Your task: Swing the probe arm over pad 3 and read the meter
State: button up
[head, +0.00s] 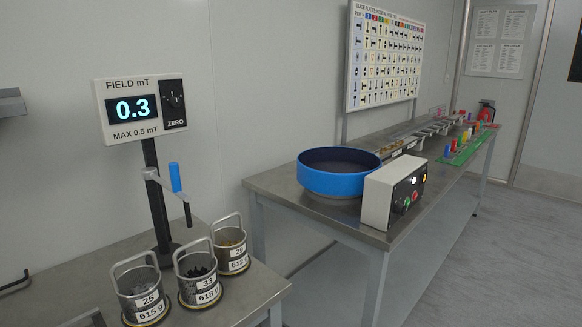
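The field meter (139,107) stands on a black post at the left and its lit display reads 0.3 mT. Its label says MAX 0.5 mT, and a ZERO dial sits on its right side. The probe arm (152,175) comes off the post, with a blue upright handle (175,177) and a dark probe (188,214) hanging down. The probe hangs near the middle and far baskets; I cannot tell exactly what lies beneath it. Round yellow-edged bases, perhaps the pads, show under the baskets; I can read no pad numbers. My gripper is not in view.
Three metal baskets with raised handles stand in a row: near (140,293), middle (198,278), far (230,249). A second bench (400,232) holds a blue bowl (340,180) and a control box (394,194). A gap separates the benches. Floor is clear at right.

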aim_at(151, 173)
jog(key=i+l, duration=0.15)
jog(key=l, duration=0.15)
jog(key=i+l+u, duration=0.1)
jog(key=i+l, duration=0.25)
jog(key=l, duration=0.3)
jog(key=i+l, duration=0.15)
jog(key=l, duration=0.15)
jog(key=i+l+u, duration=0.1)
jog(key=l, duration=0.25)
jog(key=i+l+u, duration=0.1)
jog(key=u, duration=1.3)
